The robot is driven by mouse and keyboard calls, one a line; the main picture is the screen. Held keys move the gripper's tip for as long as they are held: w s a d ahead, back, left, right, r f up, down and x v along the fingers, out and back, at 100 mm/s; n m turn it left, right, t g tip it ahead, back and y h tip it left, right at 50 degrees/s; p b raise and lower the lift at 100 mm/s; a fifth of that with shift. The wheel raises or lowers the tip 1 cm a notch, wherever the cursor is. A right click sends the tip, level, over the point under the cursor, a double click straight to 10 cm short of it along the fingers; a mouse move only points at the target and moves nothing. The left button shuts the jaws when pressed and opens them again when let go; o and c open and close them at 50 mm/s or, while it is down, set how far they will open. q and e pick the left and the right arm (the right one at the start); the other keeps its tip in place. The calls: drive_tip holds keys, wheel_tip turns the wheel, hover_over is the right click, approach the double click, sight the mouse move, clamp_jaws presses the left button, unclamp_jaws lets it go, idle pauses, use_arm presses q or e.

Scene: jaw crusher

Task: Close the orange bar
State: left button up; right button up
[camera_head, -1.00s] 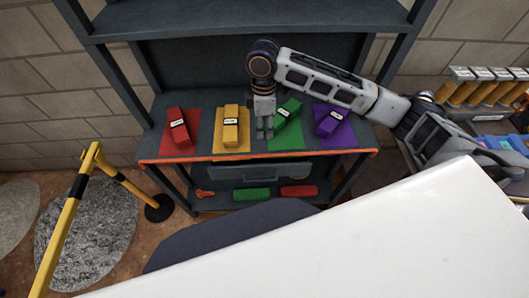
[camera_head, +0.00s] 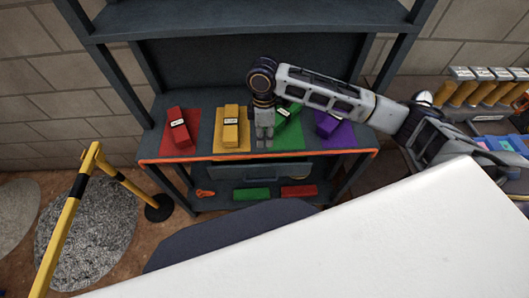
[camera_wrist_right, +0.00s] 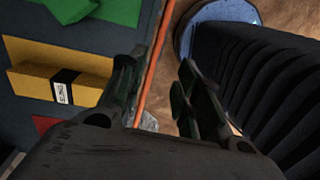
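The orange bar (camera_head: 210,158) runs along the front edge of the shelf's counter and bends down at its right end. My right gripper (camera_head: 264,143) points down over the counter's front edge, between the yellow and green blocks. In the right wrist view the gripper (camera_wrist_right: 160,95) is open, and the orange bar (camera_wrist_right: 152,65) passes through the gap between its fingers, nearer the left finger. I cannot tell whether a finger touches the bar. My left gripper is not in view.
A yellow-black barrier (camera_head: 68,215) stands at left. A lower shelf holds green (camera_head: 251,195) and red (camera_head: 298,191) blocks.

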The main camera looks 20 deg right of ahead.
sight(265, 156)
drive_tip(key=f, duration=0.9)
drive_tip(key=shift+s+a+f, duration=0.1)
drive_tip(key=shift+s+f, duration=0.2)
drive_tip(key=shift+s, duration=0.1)
